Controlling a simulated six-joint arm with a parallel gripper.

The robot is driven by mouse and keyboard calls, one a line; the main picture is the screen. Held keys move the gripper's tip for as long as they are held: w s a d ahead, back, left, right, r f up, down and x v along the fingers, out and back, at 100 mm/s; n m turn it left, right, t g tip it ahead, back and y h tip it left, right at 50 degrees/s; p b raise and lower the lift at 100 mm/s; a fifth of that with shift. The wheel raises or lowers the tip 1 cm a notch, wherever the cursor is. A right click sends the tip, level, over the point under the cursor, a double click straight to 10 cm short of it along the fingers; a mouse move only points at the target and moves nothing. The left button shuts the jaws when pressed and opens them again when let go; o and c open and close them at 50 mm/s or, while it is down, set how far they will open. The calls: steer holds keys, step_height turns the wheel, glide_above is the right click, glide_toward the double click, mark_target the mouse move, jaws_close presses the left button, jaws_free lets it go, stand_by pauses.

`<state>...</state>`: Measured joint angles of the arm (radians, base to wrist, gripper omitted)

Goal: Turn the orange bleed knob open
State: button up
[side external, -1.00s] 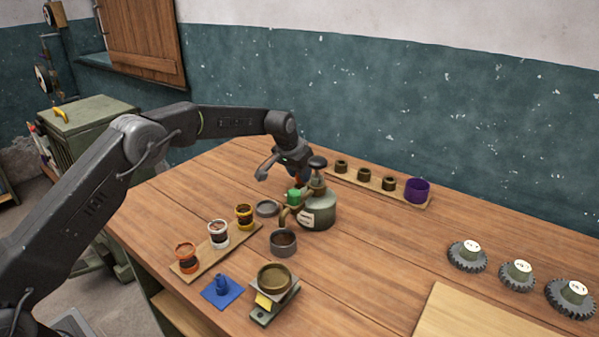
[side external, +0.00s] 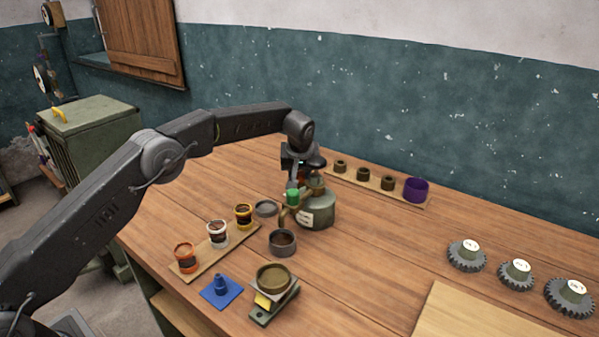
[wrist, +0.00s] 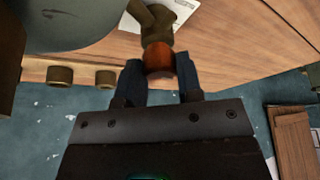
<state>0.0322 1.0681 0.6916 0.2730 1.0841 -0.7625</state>
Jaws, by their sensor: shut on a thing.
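The orange bleed knob (wrist: 158,58) shows in the wrist view at the end of a brownish fitting (wrist: 152,24). My gripper (wrist: 158,70) is shut on it, one dark finger on each side. In the side external view my gripper (side external: 296,178) points down beside the top of the green-grey can (side external: 318,212), and the orange knob is hidden there. A green cap (side external: 293,197) sits just below the gripper, at the can's left. The can's rounded body (wrist: 75,22) fills the upper left of the wrist view.
Three yellow, white and orange-banded jars stand on a board (side external: 190,266) at left. Gears (side external: 467,256) lie at right.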

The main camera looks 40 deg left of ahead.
steer(key=shift+r, duration=0.1)
stand_by(0.4)
steer(key=o, duration=0.9)
steer(key=v, duration=1.3)
steer(key=shift+d+r, duration=0.1)
steer(key=shift+r, duration=0.25)
